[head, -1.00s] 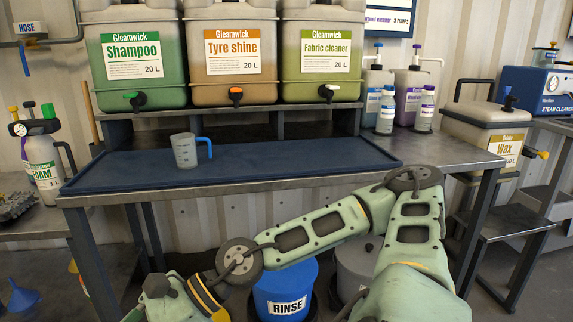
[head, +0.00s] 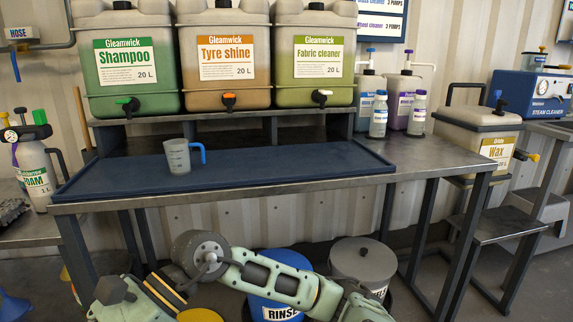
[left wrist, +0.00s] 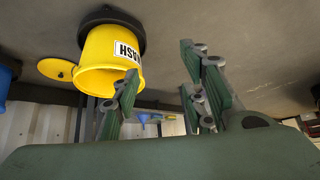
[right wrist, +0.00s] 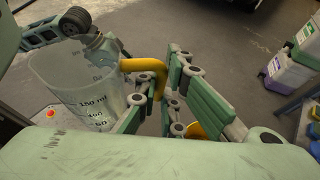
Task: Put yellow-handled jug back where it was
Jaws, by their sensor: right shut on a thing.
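The yellow-handled jug (right wrist: 72,88) is a clear measuring jug with marks on its side, seen close up in the right wrist view. My right gripper (right wrist: 165,82) is shut on its yellow handle (right wrist: 150,66). This jug does not show in the head view. My left gripper (left wrist: 156,76) has its fingers wide apart with nothing between them. A similar jug with a blue handle (head: 177,156) stands upright on the blue mat (head: 280,168) on the bench, left of the mat's middle.
Shampoo (head: 125,75), tyre shine (head: 227,70) and fabric cleaner (head: 313,65) canisters stand on the shelf above the mat. The mat's right part is clear. Blue (head: 268,308) and grey (head: 362,262) buckets stand below the bench. A yellow bucket (left wrist: 108,60) shows in the left wrist view.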

